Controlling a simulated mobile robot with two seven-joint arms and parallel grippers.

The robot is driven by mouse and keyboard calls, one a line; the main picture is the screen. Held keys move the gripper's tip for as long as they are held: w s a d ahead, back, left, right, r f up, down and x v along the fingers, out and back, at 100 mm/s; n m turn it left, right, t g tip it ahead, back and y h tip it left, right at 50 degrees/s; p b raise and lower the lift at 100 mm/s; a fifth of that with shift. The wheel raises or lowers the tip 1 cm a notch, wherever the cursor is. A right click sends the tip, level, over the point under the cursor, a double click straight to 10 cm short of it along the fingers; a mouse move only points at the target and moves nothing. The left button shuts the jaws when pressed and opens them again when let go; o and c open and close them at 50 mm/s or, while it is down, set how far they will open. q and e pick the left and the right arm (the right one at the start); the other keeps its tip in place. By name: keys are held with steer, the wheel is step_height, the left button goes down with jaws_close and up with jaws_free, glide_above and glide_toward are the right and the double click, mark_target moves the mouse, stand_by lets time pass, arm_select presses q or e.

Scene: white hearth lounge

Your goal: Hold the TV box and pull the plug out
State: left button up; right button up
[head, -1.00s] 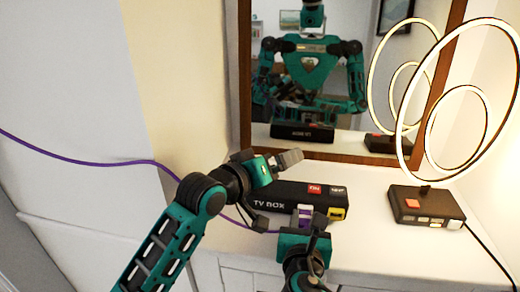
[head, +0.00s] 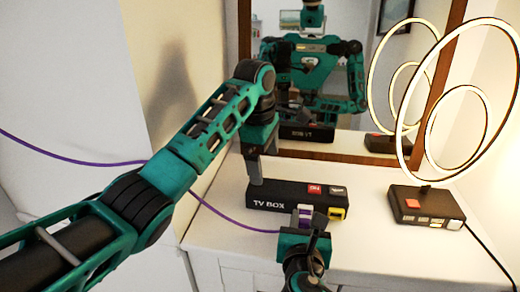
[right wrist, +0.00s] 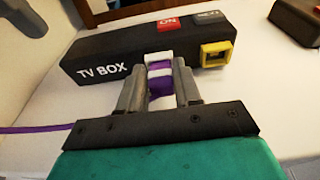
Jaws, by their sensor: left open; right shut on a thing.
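The black TV box (head: 270,205) lies on the white cabinet top, with a red ON button, a dark button and a yellow socket at its right end; it also fills the upper right wrist view (right wrist: 110,62). The purple-and-white plug (right wrist: 160,86) is at the box's front face, left of the yellow socket. My right gripper (head: 306,222) is shut on the plug from the front. My left gripper (head: 256,178) is open, pointing down at the box's left end; whether it touches the box is unclear. A purple cable (head: 235,220) runs left from the plug.
A lit ring lamp (head: 425,205) on a dark base stands right of the box. A wood-framed mirror (head: 360,158) is behind and reflects me. The cabinet top (head: 370,240) is clear between box and lamp.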

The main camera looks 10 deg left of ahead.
mark_target(260, 191)
arm_select(q)
steer(key=shift+a+r+n+g+y, duration=0.25)
steer(key=shift+r+n+g, duration=0.1)
steer(key=shift+r+n, duration=0.2)
steer(key=shift+a+r+n+g+y, duration=0.25)
steer(key=shift+r+n+g, duration=0.1)
steer(key=shift+r+n, duration=0.15)
step_height(260, 191, down, 12)
steer(key=c, duration=1.4)
steer(key=shift+o, duration=0.2)
arm_select(e)
steer(key=shift+s, duration=0.2)
steer(key=shift+s, duration=2.1)
